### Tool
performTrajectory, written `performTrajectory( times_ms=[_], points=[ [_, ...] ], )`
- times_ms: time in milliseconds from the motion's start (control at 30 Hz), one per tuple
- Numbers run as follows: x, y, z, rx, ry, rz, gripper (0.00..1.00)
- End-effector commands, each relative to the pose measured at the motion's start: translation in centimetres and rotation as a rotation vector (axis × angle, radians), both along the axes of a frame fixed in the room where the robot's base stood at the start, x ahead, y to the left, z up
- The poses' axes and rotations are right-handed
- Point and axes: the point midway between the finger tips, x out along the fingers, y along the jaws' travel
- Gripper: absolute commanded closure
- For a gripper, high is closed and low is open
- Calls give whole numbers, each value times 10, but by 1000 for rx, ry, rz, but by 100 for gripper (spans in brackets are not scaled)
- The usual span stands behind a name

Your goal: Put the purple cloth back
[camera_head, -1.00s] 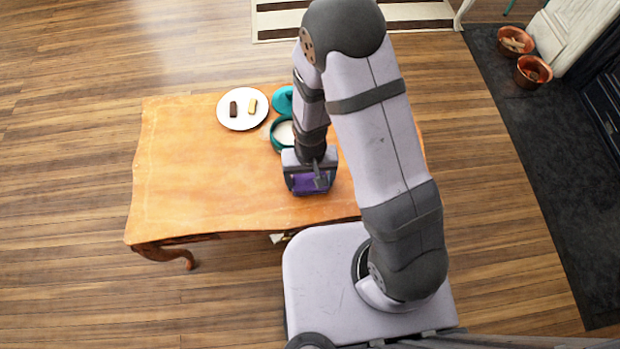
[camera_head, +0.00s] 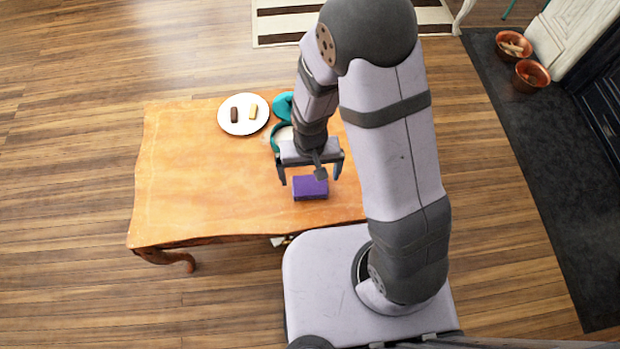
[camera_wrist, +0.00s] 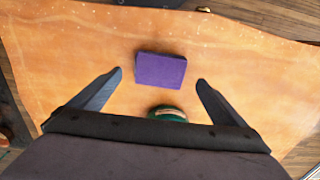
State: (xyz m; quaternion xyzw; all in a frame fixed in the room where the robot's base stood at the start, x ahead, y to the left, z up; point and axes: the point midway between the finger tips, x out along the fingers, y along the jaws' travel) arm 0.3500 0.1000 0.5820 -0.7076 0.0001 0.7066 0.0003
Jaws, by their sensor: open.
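The purple cloth (camera_head: 311,188), a small folded block, lies on the wooden table near its front edge. In the wrist view the cloth (camera_wrist: 161,70) lies flat on the tabletop, ahead of the fingertips and apart from them. My gripper (camera_head: 311,178) is open and empty above the table, just behind the cloth in the head view. Its two spread fingers show in the wrist view (camera_wrist: 159,76), one on each side of the cloth's line.
The table (camera_head: 190,180) is bare on its left. A white plate (camera_head: 243,126) with a dark and a pale piece stands at the back. Beside it are a teal pot (camera_head: 276,139) and a teal lid (camera_head: 283,107). My arm hides the table's right part.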

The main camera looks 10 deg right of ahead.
Motion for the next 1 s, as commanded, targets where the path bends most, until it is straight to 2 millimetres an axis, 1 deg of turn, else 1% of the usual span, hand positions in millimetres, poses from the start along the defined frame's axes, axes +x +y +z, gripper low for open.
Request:
performTrajectory(
  times_ms=[33, 100, 300, 400, 667, 767, 867, 1000],
  points=[
    [1, 0, 12, 1, -4, 0, 4],
    [1, 0, 24, 1, -3, 0, 4],
    [0, 0, 48, 0, -1, 0, 4],
    [0, 0, 54, 0, 1, 0, 4],
    [-1, -3, 60, 0, 0, -1, 4],
    [-3, -13, 71, 1, -3, -4, 4],
    [-9, -30, 89, 1, -6, -7, 4],
    [-26, -59, 117, 1, -8, -8, 4]
  ],
)
